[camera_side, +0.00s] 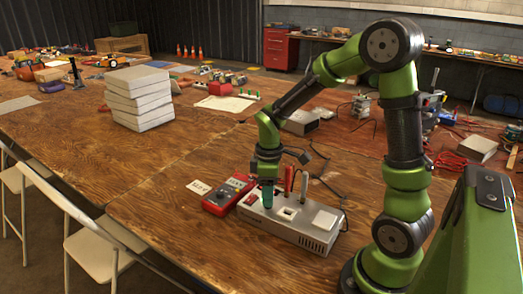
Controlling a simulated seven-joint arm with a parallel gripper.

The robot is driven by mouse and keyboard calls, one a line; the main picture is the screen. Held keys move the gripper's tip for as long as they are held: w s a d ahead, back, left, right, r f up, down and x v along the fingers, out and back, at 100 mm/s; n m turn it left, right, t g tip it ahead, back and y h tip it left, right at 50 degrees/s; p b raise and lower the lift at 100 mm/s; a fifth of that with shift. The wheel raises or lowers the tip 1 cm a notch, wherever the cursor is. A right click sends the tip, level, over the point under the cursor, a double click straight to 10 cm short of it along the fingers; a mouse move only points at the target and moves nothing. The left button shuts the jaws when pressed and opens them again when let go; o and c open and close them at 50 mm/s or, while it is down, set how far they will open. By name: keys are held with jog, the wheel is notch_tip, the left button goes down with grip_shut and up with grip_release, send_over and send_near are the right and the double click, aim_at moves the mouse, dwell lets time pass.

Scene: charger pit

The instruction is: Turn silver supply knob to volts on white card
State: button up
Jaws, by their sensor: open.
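A light grey supply box (318,239) sits on the wooden table near its front edge, with a red part (250,200) at its left end. My gripper (267,203) points down over the left part of the supply box and is open. The silver knob cannot be made out; the gripper may cover it. A small white card (198,187) with dark print lies on the table left of the box; its figures are too small to read surely.
A red plug (289,178) and a grey one (304,186) stand up from the box, with dark cables behind. A stack of white blocks (139,98) stands farther left. Folding chairs (90,250) stand along the front edge. The table left of the card is clear.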

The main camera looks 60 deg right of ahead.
jog(key=shift+f, duration=1.2)
grip_shut()
jog(key=shift+m, duration=0.3)
jog(key=m, duration=0.4)
jog(key=shift+m, duration=2.6)
